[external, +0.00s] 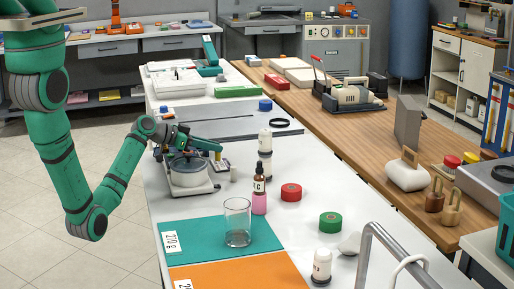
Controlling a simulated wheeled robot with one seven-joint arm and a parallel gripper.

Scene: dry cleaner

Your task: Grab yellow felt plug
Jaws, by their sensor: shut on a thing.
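My arm comes in from the upper left, and my gripper (218,157) is over the white counter, just right of a round metal pot (187,171). The jaws are small in this view and partly hidden by my own wrist. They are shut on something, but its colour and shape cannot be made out. I cannot pick out the yellow felt plug anywhere in the picture.
Teal (200,244) and orange (225,277) mats lie in front. A wooden counter (352,150) runs along the right.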

